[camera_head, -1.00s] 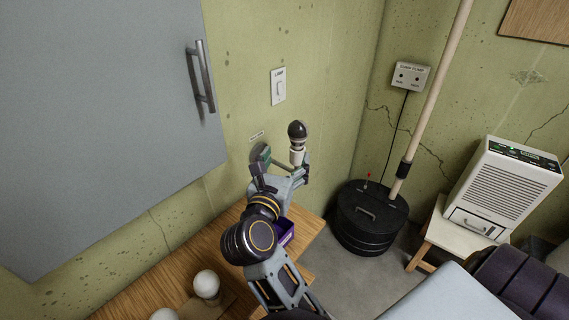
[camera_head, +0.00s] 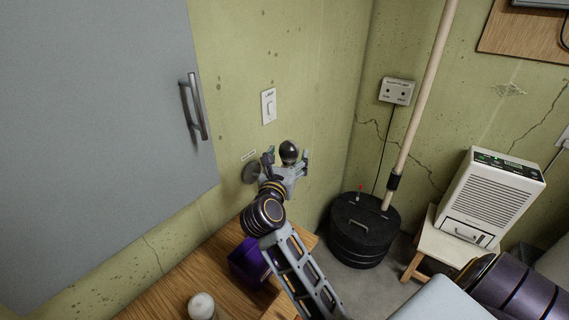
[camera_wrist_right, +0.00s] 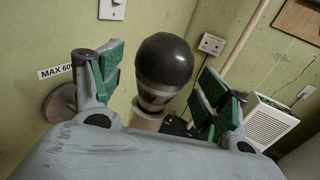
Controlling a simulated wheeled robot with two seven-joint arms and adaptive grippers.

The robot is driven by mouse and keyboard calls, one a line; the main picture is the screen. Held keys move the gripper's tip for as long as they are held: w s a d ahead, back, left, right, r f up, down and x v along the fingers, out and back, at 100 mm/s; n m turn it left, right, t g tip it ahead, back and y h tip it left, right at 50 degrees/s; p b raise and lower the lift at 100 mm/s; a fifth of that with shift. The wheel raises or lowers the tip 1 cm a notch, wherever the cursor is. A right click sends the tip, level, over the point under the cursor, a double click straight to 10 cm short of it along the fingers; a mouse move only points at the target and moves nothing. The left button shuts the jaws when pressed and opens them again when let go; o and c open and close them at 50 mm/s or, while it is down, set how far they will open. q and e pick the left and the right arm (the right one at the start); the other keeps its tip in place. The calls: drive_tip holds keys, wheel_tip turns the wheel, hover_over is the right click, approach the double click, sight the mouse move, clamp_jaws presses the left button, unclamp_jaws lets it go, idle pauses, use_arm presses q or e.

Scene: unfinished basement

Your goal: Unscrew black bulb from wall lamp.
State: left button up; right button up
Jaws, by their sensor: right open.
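The black bulb (camera_head: 289,151) sits upright in the wall lamp, whose round wall plate (camera_head: 250,172) is on the green wall. In the right wrist view the dark, rounded bulb (camera_wrist_right: 164,62) stands above its pale socket (camera_wrist_right: 150,113). My right gripper (camera_head: 286,160) is open, with its green-padded fingers (camera_wrist_right: 155,82) on both sides of the bulb. A gap shows between each pad and the bulb in the right wrist view. The lamp's arm is mostly hidden behind my gripper. My left gripper is not in view.
A grey cabinet (camera_head: 90,110) hangs at left. A wooden bench (camera_head: 170,290) below bears a purple box (camera_head: 248,262) and a white bulb (camera_head: 201,305). A light switch (camera_head: 269,106) is above the lamp. A black sump lid (camera_head: 364,225) and pole (camera_head: 420,100) stand right.

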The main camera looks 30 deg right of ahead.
drive_tip(key=shift+w+d, duration=0.45)
drive_tip(key=shift+d, duration=0.05)
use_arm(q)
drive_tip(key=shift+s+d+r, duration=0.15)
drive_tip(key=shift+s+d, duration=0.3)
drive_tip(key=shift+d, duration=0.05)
use_arm(e)
drive_tip(key=shift+w+d, duration=0.2)
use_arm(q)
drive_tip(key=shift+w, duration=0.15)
use_arm(e)
drive_tip(key=shift+c, duration=1)
drive_tip(key=c, duration=0.9)
use_arm(q)
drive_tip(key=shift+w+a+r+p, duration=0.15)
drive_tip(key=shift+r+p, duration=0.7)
drive_tip(key=shift+p, duration=0.1)
use_arm(e)
drive_tip(key=shift+n+t+y, duration=0.9)
drive_tip(key=shift+y, duration=0.2)
drive_tip(key=shift+n+t+y+p, duration=0.6)
drive_tip(key=shift+n+y+p, duration=0.1)
drive_tip(key=shift+y+p, duration=0.2)
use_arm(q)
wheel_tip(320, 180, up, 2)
